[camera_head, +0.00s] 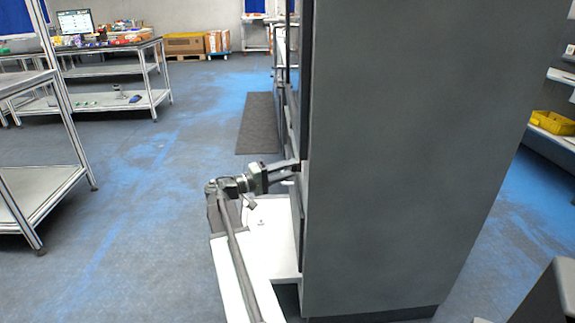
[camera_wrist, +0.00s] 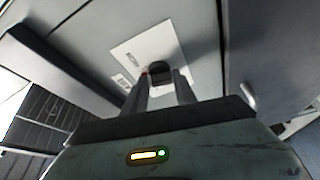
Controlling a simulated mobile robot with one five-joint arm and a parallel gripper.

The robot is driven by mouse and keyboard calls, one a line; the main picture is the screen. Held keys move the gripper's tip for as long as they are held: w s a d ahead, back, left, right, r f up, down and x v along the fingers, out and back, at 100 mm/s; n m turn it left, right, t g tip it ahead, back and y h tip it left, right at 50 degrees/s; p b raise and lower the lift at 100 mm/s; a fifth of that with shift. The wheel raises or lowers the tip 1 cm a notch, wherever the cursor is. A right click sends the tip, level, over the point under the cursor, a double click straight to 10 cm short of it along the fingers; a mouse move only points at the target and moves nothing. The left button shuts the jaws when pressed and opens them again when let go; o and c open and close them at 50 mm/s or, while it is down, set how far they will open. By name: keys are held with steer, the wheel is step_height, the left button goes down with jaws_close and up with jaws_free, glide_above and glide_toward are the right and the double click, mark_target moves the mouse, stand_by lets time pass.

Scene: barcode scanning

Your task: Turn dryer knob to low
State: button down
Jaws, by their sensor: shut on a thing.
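The dryer knob (camera_wrist: 160,70) is a dark round knob on a white label plate (camera_wrist: 183,44), seen in the wrist view. The plate sits on a grey panel and carries small print that I cannot read surely. My gripper (camera_wrist: 162,80) has one finger on each side of the knob and is shut on it. In the head view my gripper (camera_head: 291,166) reaches the front face of the tall grey cabinet (camera_head: 400,150) from the left. The knob is hidden there, and I cannot tell which setting it points to.
A metal handle (camera_wrist: 248,95) stands out from the panel right of the plate. Metal workbenches (camera_head: 110,62) stand at the left, and cardboard boxes (camera_head: 216,41) at the back. A dark mat (camera_head: 257,122) lies along the cabinet front. Open floor stretches to the left.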

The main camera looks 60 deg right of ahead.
steer(key=shift+d+r+n+t+y+p, duration=0.15)
steer(key=shift+n+y+p, duration=0.6)
steer(key=shift+n+p, duration=0.75)
steer(key=shift+a+r+n+t+y+p, duration=0.15)
steer(key=shift+n+y+p, duration=0.55)
steer(key=shift+n+p, duration=0.85)
steer(key=shift+d+r+n+t+y+p, duration=0.15)
steer(key=shift+n+y+p, duration=0.6)
steer(key=shift+n+p, duration=0.75)
steer(key=shift+n, duration=0.35)
steer(key=shift+f, duration=0.1)
steer(key=c, duration=1)
jaws_free()
